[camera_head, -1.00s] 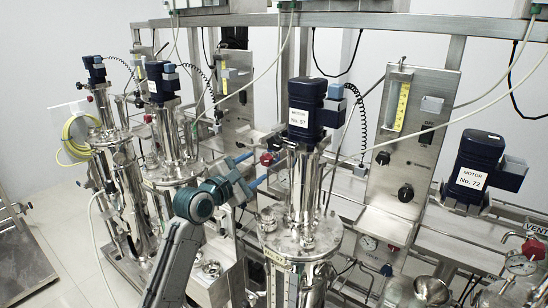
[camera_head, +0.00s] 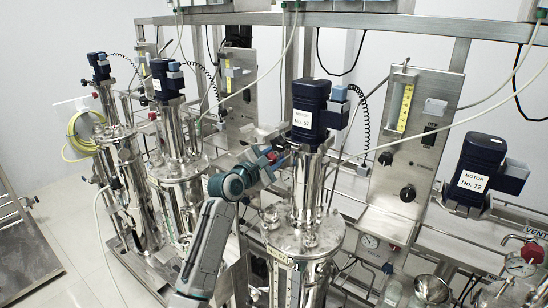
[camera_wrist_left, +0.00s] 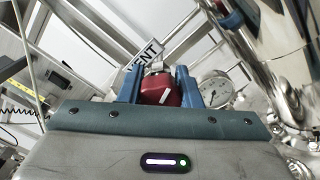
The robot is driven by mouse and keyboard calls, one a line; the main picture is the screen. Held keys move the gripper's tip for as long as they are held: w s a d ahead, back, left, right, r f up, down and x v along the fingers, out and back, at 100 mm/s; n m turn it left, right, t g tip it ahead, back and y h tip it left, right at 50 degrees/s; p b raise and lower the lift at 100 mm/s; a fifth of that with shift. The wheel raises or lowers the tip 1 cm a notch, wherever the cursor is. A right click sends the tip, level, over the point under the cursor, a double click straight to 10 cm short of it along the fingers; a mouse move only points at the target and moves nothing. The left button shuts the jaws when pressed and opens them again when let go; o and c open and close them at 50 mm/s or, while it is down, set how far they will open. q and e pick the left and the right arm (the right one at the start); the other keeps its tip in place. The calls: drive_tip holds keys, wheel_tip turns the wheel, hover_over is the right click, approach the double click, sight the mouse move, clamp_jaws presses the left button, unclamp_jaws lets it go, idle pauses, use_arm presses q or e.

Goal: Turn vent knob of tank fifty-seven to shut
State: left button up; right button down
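Tank fifty-seven (camera_head: 303,236) is the steel vessel in the middle of the head view, under a dark blue motor (camera_head: 311,112) labelled "No. 57". Its red vent knob (camera_head: 272,157) is at the left of the neck below the motor. My left gripper (camera_head: 268,156) reaches it from the left. My right gripper is not in view.
Two more tanks (camera_head: 175,165) stand at the left. A steel panel with a yellow flow tube (camera_head: 404,107) is behind. A pressure gauge (camera_wrist_left: 216,90) is close to my fingers' right.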

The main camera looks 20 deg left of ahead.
use_arm(q)
drive_tip(key=c, duration=0.3)
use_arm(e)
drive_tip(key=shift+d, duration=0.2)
